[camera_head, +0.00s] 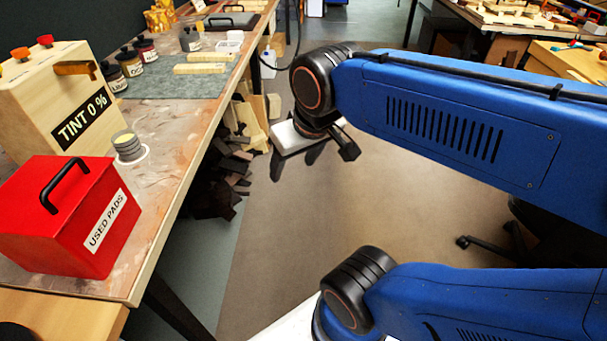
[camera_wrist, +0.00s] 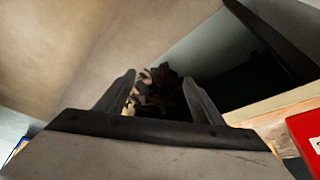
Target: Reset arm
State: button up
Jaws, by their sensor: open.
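My gripper (camera_head: 297,158) is at the end of my blue arm, over the floor to the right of the bench. Its dark fingers point down and away, partly hidden under the pale gripper body. In the wrist view my gripper (camera_wrist: 158,82) shows two dark fingers spread apart with nothing between them. Beyond them are the floor and a pile of wood scraps (camera_wrist: 152,95).
The bench (camera_head: 185,165) runs along the left. The middle floor is clear.

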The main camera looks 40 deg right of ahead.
jog(key=shift+s+d+f, duration=0.2)
jog(key=shift+s+f, duration=0.4)
jog(key=shift+s+d+f, duration=0.2)
jog(key=shift+s+f, duration=0.35)
